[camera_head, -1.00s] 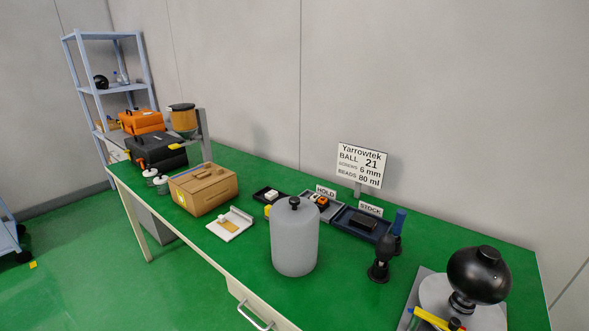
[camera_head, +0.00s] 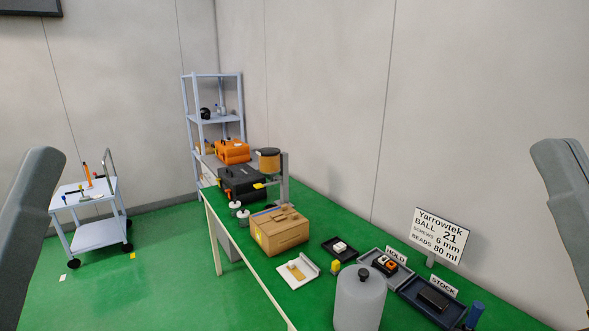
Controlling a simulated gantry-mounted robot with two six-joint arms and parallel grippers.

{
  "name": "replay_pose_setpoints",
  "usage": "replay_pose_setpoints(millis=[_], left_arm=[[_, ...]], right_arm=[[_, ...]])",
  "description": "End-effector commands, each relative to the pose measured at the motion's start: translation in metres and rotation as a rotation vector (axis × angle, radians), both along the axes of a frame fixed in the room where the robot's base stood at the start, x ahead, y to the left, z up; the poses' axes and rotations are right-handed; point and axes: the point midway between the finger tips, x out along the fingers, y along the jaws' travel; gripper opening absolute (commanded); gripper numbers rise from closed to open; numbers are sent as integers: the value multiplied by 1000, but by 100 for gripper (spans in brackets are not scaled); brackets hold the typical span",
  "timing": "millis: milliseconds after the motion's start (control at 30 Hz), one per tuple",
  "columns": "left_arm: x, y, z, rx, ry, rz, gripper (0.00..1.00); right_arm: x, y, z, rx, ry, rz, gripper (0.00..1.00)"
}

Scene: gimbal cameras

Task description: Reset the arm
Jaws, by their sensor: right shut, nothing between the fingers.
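The task names no object besides the arm. A grey link of my left arm (camera_head: 28,215) rises at the left edge of the head view, leaning right towards its rounded top. A grey link of my right arm (camera_head: 562,190) rises at the right edge, leaning left towards its top. Neither link touches anything in view. The fingers of both grippers are outside the picture.
A green bench (camera_head: 318,291) carries a cardboard box (camera_head: 281,232), a grey canister (camera_head: 359,300), trays including a dark blue tray (camera_head: 446,319), and a sign (camera_head: 440,234). A shelf rack (camera_head: 214,120) stands behind. A trolley (camera_head: 95,235) stands left on open floor.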

Motion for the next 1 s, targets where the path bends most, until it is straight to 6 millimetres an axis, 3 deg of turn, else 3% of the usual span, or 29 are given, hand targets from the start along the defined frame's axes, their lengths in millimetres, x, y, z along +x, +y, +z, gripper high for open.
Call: replay_pose_setpoints(millis=[33, 167, 600, 700, 800, 1000], left_arm=[[0, 0, 38, 0, -1, 0, 100], [0, 0, 89, 0, 0, 0, 100], [1, 0, 303, 0, 0, 0, 100], [1, 0, 333, 0, 0, 0, 100], [1, 0, 347, 0, 0, 0, 100], [1, 0, 346, 0, 1, 0, 100]], right_arm=[[0, 0, 37, 0, 0, -1, 0], [0, 0, 88, -1, 0, -3, 0], [1, -1, 302, -2, 0, -6, 0], [1, -1, 332, -2, 1, -6, 0], [1, -1, 346, -2, 1, -6, 0], [1, -1, 346, -2, 1, -6, 0]])
